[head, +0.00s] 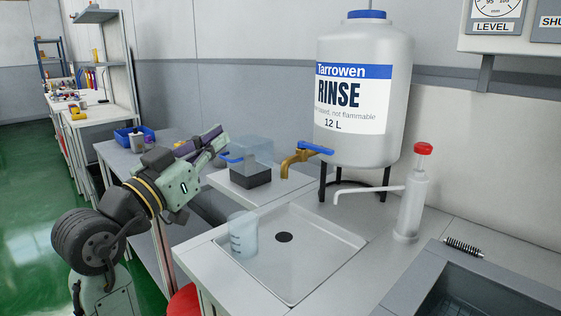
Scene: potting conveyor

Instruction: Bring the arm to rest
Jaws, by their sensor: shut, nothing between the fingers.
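My arm (170,185) is raised at the left, reaching up and right beside the counter. My gripper (222,140) is at its end, shut and empty, in the air in front of a clear box on a dark base (250,165). The fingertips are small in this view and partly overlap the things behind them. A clear beaker (243,234) stands in the shallow white tray (325,262), below and right of the gripper and apart from it.
A large white RINSE tank (362,150) with a brass tap (298,160) stands behind the tray. A red-capped wash bottle (412,200) is at right, near a sink (470,295). A blue bin (130,135) sits on the table behind my arm. Green floor (30,220) is open at left.

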